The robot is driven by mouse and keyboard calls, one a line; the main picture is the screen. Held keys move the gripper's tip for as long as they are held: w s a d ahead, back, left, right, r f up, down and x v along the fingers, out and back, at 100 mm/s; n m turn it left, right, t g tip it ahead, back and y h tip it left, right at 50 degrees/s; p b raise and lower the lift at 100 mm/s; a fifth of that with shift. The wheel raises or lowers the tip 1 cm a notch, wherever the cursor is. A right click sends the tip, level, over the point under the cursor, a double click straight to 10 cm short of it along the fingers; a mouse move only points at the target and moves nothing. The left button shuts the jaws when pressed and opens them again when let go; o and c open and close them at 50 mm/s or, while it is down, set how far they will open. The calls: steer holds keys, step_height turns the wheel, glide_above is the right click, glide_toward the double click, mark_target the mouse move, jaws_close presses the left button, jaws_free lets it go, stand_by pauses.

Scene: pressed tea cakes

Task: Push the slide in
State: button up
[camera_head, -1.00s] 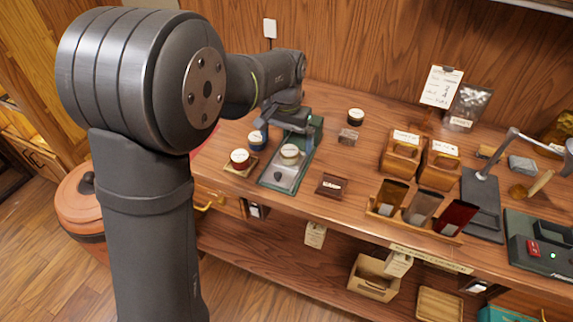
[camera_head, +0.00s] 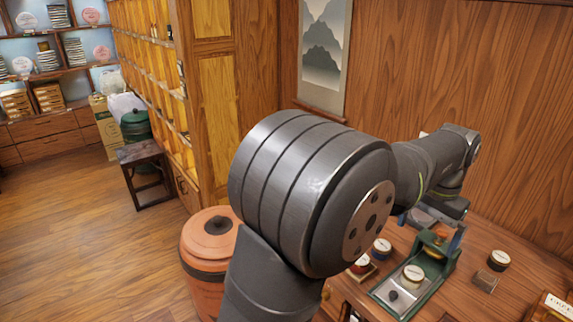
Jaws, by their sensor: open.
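The green press (camera_head: 448,262) stands on the wooden counter at the lower right, with a raised block at its far end. Its grey metal slide (camera_head: 383,293) extends out of the press toward the near side. A dark knob (camera_head: 393,295) sits at the slide's near end. A round item with a pale top (camera_head: 413,272) rests on the slide nearer the press. My gripper (camera_head: 440,222) is open, above and behind the far end of the press. My arm and the press partly hide its fingers, and I see nothing held.
An orange lidded bin (camera_head: 205,245) stands on the floor at left.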

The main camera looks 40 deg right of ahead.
mark_target(394, 294)
steer(key=shift+c, duration=0.4)
steer(key=shift+a, duration=0.2)
steer(key=c, duration=0.4)
steer(key=a+m, duration=0.1)
steer(key=a+r, duration=0.1)
steer(key=a, duration=0.1)
steer(key=a+m, duration=0.1)
steer(key=shift+w+a+r+m, duration=0.1)
steer(key=shift+a+r+m, duration=0.15)
steer(key=shift+m, duration=0.05)
steer(key=c, duration=0.8)
steer(key=f, duration=1.7)
steer(key=shift+a+f, duration=0.15)
steer(key=shift+a, duration=0.25)
jaws_close()
